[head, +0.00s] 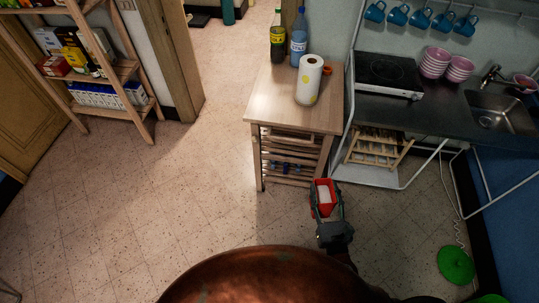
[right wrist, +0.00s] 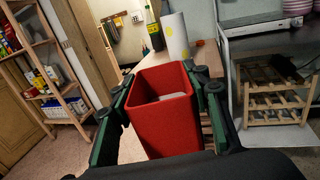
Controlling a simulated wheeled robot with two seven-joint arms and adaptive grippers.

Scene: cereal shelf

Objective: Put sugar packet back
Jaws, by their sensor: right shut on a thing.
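My right gripper (head: 327,208) is shut on a red open-topped box (head: 322,188), held above the floor in front of the wooden trolley. In the right wrist view its green fingers grip the red box (right wrist: 163,125) from both sides. Something white (right wrist: 172,96) shows inside the box; I cannot tell whether it is the sugar packet. A wooden shelf (head: 137,117) with packets and boxes stands at the upper left, and it also shows in the right wrist view (right wrist: 70,118). My left gripper is not in view.
The wooden trolley (head: 262,107) carries a paper roll (head: 309,80), a dark bottle (head: 278,40) and a blue bottle (head: 299,40). A dark counter (head: 440,118) with hob and sink stands right. A green round thing (head: 455,265) lies on the floor. The floor toward the shelf is clear.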

